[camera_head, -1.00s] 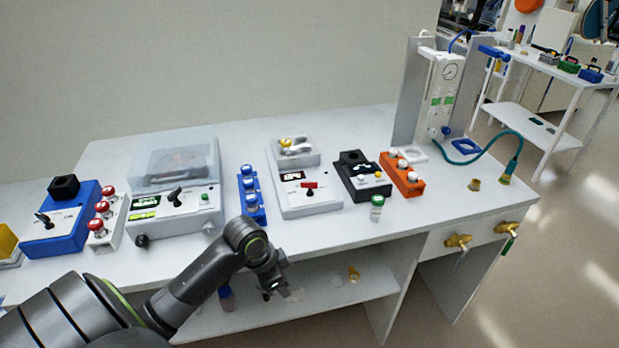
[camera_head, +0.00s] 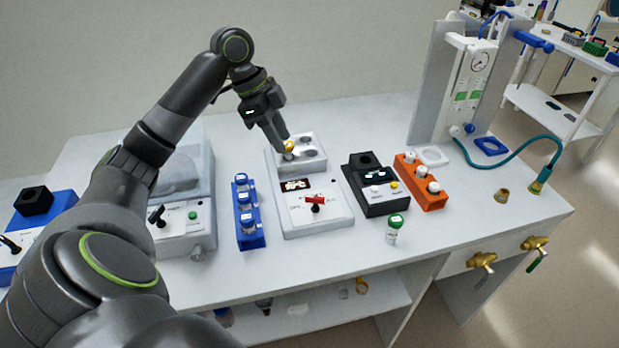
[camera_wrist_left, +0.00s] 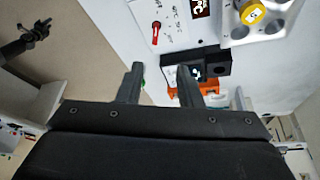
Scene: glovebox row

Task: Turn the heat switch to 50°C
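The heat switch (camera_head: 315,200) is a red-topped lever on the front panel of a white heating block (camera_head: 318,220). In the left wrist view the red switch (camera_wrist_left: 156,34) shows near the top, beside a black °C display (camera_wrist_left: 200,8). The small scale marks are not readable. My left gripper (camera_head: 283,138) is above the rear of the block, near a yellow-capped vial, and away from the switch. In the left wrist view its two fingers (camera_wrist_left: 160,88) are apart with nothing between them. A dark arm end at upper left there looks like my right gripper (camera_wrist_left: 38,32); its fingers are unclear.
A yellow-capped vial (camera_wrist_left: 252,13) stands in the block. A blue vial rack (camera_head: 247,232) is left of it; a black device (camera_head: 378,203) and orange rack (camera_head: 430,199) are right. A green-capped vial (camera_head: 394,230) stands in front. Clear bench lies before the block.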

